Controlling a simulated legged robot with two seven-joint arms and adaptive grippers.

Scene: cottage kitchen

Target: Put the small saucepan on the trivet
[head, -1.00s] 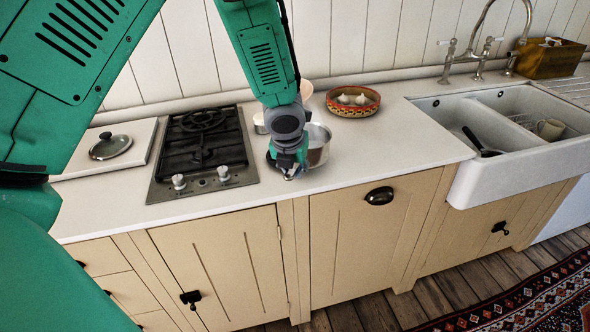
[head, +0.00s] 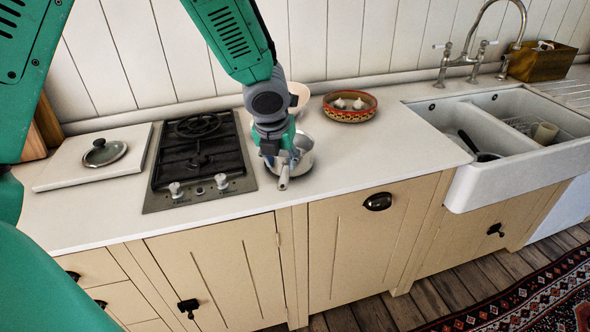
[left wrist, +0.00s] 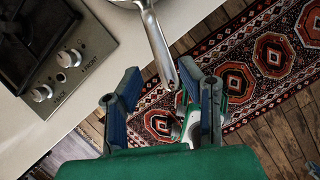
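The small saucepan (head: 306,163) is a silver metal pan on the white counter, right of the stove. Its handle (head: 284,178) points toward the counter's front edge. My left gripper (head: 280,160) is over the handle side and hides part of the pan. In the left wrist view the gripper (left wrist: 160,75) is open, its two blue-grey fingers apart. The handle (left wrist: 160,45) reaches down between their tips, with gaps visible on both sides. I cannot make out the trivet in any view. My right gripper is not in view.
A black-topped stove (head: 200,160) stands left of the pan, and a white board (head: 62,172) with a glass lid (head: 104,152) farther left. A patterned bowl (head: 350,112) with garlic sits behind right. The sink (head: 470,180) is at right. Counter between pan and sink is clear.

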